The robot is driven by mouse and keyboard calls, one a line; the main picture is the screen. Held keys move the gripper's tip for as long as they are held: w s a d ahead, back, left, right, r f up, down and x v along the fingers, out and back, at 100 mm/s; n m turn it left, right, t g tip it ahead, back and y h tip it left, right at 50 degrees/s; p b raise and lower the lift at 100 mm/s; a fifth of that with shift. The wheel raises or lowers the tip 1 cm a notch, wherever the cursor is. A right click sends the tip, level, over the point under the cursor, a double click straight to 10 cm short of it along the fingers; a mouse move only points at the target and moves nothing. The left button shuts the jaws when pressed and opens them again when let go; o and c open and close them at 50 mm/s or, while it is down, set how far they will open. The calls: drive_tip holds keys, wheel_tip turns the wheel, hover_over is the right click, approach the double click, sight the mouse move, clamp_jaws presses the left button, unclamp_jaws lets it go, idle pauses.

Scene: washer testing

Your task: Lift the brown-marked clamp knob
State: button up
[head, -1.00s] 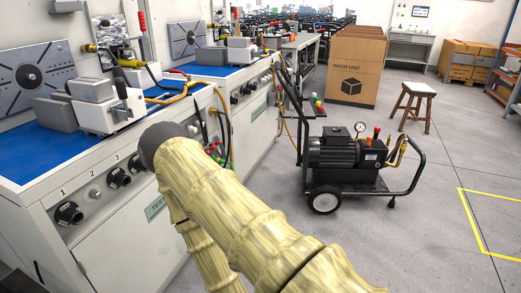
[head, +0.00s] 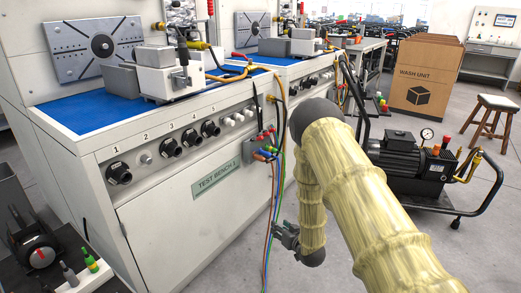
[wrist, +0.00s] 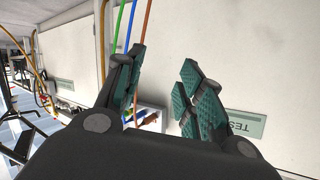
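I cannot make out a brown-marked clamp knob in either view. The nearest bench carries a clamping block with a dark upright lever (head: 181,50) on its blue top. Black round knobs (head: 119,173) sit along the bench's front panel, with no brown mark that I can make out. My gripper (head: 287,236) hangs low in front of the bench front, near coloured hoses (head: 277,190). In the wrist view my gripper (wrist: 163,62) has its teal-padded fingers apart, with nothing held between them. Hoses run behind the left finger.
A test bench label (head: 216,182) is on the bench front. A dark cart with a red-marked dial (head: 40,253) and green and grey bottles stands at lower left. A pump trolley (head: 400,158) is at right, with a wash unit box (head: 424,80) and stool (head: 492,115) behind.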

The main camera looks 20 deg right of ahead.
drive_tip(key=w+d+r+n+t+y+b, duration=0.1)
drive_tip(key=w+d+r+t+y+b, duration=0.2)
drive_tip(key=w+r, duration=0.75)
drive_tip(key=n+t+y+b, duration=0.3)
drive_tip(key=n+y, duration=0.1)
drive_tip(key=y, duration=0.2)
approach(260, 138)
drive_tip(key=b+x, duration=0.1)
drive_tip(key=x, duration=0.2)
drive_tip(key=b+x, duration=0.1)
drive_tip(key=x, duration=0.2)
drive_tip(key=f+b+x, duration=0.1)
drive_tip(key=x, duration=0.2)
drive_tip(key=shift+w+d+b, duration=0.2)
drive_tip(key=shift+w+b, duration=0.1)
drive_tip(key=shift+b, duration=0.1)
drive_tip(key=shift+x, duration=0.8)
drive_tip(key=shift+r, duration=0.1)
clamp_jaws()
